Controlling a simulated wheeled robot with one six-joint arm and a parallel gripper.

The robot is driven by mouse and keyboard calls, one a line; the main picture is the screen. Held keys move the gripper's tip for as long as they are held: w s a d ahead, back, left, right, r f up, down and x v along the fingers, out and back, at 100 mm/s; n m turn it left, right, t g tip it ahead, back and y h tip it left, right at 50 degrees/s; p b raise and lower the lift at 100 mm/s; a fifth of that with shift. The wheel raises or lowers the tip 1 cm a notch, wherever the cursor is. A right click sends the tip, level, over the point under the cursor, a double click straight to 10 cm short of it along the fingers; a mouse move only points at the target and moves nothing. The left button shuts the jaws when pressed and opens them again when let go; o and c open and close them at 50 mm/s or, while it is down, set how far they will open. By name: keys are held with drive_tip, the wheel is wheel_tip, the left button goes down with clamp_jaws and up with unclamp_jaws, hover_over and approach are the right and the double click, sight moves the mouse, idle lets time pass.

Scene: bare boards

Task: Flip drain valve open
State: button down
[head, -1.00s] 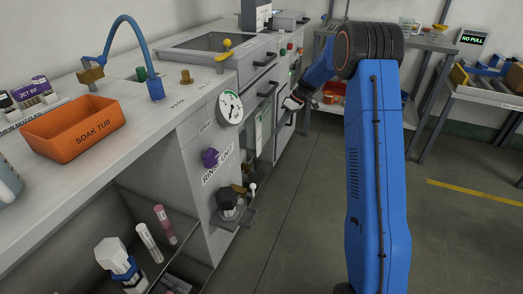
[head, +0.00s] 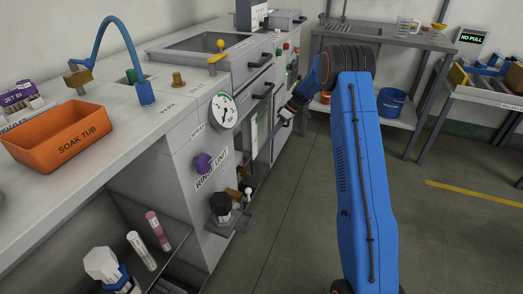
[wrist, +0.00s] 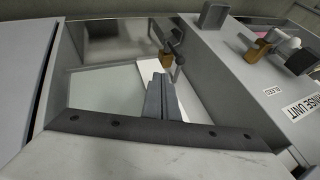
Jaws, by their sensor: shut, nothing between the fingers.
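In the wrist view a brass valve (wrist: 167,60) with a dark grey lever (wrist: 176,42) sits in a recess of the cabinet front. I take it for the drain valve, though no label on it is readable. My gripper (wrist: 161,82) is shut and empty, its fingers pointing at the valve from just below it in the picture. Whether they touch is not clear. In the head view my gripper (head: 287,113) is in front of the cabinet, right of the gauge; this valve cannot be made out there.
A second brass valve with a pale ball end (wrist: 262,46) sticks out beside the RINSE UNIT label (wrist: 303,106). The head view shows a purple knob (head: 203,162), a gauge (head: 223,112) and an orange soak tub (head: 58,138). The floor (head: 290,215) right of the cabinet is clear.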

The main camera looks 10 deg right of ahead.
drive_tip(key=s+a+f, duration=0.3)
drive_tip(key=a+f, duration=0.5)
drive_tip(key=f, duration=0.1)
drive_tip(key=shift+a, duration=0.25)
drive_tip(key=shift+a+r, duration=0.1)
idle(0.3)
